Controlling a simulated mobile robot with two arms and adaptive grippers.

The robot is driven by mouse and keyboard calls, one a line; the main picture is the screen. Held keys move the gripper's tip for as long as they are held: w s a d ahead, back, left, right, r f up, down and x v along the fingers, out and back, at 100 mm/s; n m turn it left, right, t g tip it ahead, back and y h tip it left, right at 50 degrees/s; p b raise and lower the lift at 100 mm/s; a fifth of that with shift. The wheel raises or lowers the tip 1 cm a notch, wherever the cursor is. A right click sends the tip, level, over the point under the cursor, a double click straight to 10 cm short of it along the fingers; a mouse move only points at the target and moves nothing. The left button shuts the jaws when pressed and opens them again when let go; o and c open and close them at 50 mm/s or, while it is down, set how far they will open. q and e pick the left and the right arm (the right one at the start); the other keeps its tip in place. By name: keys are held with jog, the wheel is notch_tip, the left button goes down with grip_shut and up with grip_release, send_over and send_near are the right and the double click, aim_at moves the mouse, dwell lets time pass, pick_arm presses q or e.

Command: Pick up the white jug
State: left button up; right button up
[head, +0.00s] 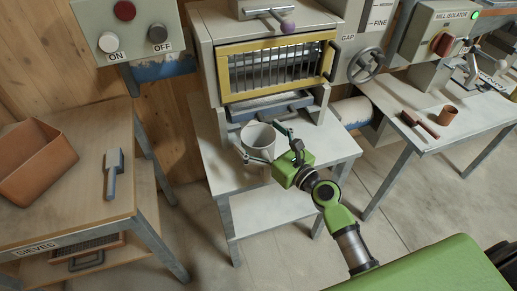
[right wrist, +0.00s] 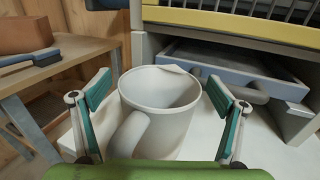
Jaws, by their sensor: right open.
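The white jug (head: 258,140) stands upright on the white table under the mill, in front of the mill's outlet. It also shows large in the right wrist view (right wrist: 158,105), with its handle toward the camera and its spout at the far rim; it looks empty as far as I see inside. My right gripper (head: 266,143) is open, with one finger on either side of the jug. In the right wrist view the teal finger pads (right wrist: 165,105) stand apart from the jug's walls, with a small gap on both sides. My left gripper is not in view.
The mill (head: 275,75) with a yellow-framed grille rises behind the jug, with a blue-grey drawer (right wrist: 240,72) below. A wooden bench (head: 70,170) at left holds a brown bin (head: 38,160) and a brush (head: 113,172). A table (head: 450,110) at right carries small tools.

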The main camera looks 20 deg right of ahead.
jog(key=c, duration=1.6)
